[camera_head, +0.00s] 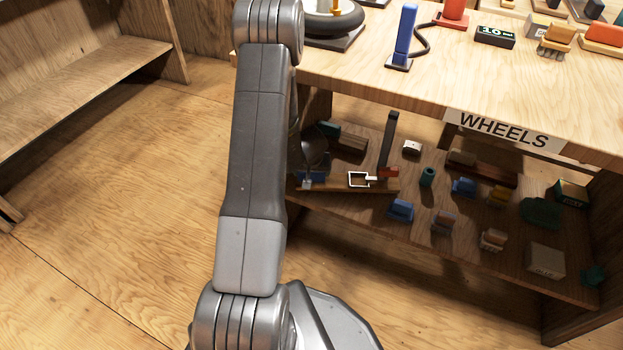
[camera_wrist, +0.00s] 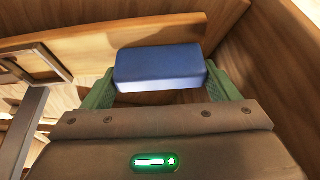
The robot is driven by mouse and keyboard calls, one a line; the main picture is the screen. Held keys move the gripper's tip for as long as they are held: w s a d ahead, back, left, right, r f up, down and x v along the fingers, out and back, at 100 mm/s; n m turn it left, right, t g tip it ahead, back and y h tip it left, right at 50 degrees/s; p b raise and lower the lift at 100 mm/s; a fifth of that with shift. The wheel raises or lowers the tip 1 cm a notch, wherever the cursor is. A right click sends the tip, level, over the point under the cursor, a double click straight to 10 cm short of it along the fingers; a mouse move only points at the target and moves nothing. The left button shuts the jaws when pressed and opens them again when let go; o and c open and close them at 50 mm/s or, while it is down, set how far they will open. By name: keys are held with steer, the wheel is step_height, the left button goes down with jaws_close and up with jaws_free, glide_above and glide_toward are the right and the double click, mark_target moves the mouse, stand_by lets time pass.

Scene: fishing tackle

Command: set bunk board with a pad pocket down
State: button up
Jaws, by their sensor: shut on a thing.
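A blue block (camera_wrist: 160,67) sits between the green fingers of my gripper (camera_wrist: 168,88) in the wrist view, and my gripper is shut on it. In the head view the blue block (camera_head: 318,175) shows only in part beside my arm, over the left end of a wooden board. That board (camera_head: 340,187) lies at the lower shelf's left front, with a white square pocket frame (camera_head: 358,180), a red block and a dark upright post. In the wrist view a pale frame (camera_wrist: 48,64) shows left of the block. I cannot tell whether the block touches the board.
The lower shelf (camera_head: 465,262) holds several small blocks and boxes right of the board. The table top (camera_head: 400,90) with the WHEELS label overhangs it. The dark post (camera_head: 388,138) stands close to my gripper's right. The floor (camera_head: 130,200) at left is clear.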

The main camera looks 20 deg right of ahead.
steer(key=shift+f, duration=0.7)
steer(key=shift+f+b, duration=0.15)
steer(key=shift+b, duration=0.25)
steer(key=o, duration=1.1)
steer(key=shift+r+p, duration=0.4)
steer(key=shift+r, duration=0.1)
steer(key=p+v, duration=0.6)
steer(key=v, duration=0.5)
steer(key=shift+s+a+r, duration=0.1)
steer(key=shift+s, duration=0.1)
